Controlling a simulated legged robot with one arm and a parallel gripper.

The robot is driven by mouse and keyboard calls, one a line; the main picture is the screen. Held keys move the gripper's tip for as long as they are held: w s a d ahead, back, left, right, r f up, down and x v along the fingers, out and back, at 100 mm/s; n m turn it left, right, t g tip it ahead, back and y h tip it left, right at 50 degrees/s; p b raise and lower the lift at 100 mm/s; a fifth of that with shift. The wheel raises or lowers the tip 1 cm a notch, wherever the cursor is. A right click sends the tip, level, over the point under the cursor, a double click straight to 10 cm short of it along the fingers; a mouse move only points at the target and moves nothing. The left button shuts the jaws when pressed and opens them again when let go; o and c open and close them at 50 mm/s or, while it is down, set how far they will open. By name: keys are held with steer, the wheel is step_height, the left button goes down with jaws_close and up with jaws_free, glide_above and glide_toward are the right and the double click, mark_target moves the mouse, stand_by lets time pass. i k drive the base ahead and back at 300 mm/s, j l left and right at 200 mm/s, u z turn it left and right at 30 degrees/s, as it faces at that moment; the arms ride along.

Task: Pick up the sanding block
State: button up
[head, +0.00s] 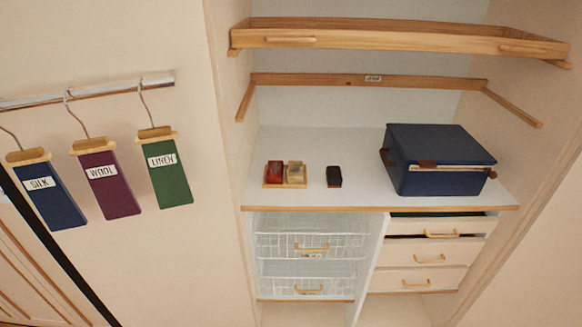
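A small dark block (334,177) stands alone on the white shelf (350,199), near the middle; it may be the sanding block. To its left, a small wooden tray (286,185) holds a red item (275,172) and a tan block-like item (296,172) with a greyish patch. These are too small to tell which one is the sanding block. The dark block is apart from the tray and from the blue case. My gripper is not in view.
A blue case (438,160) fills the shelf's right side. A wooden rail (370,82) and an upper wooden tray shelf (400,40) are above. Wire baskets (309,250) and drawers (428,252) are below. Labelled hangers (105,180) hang at left. The shelf front is clear.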

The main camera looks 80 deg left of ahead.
mark_target(333, 177)
steer(key=u, duration=2.75)
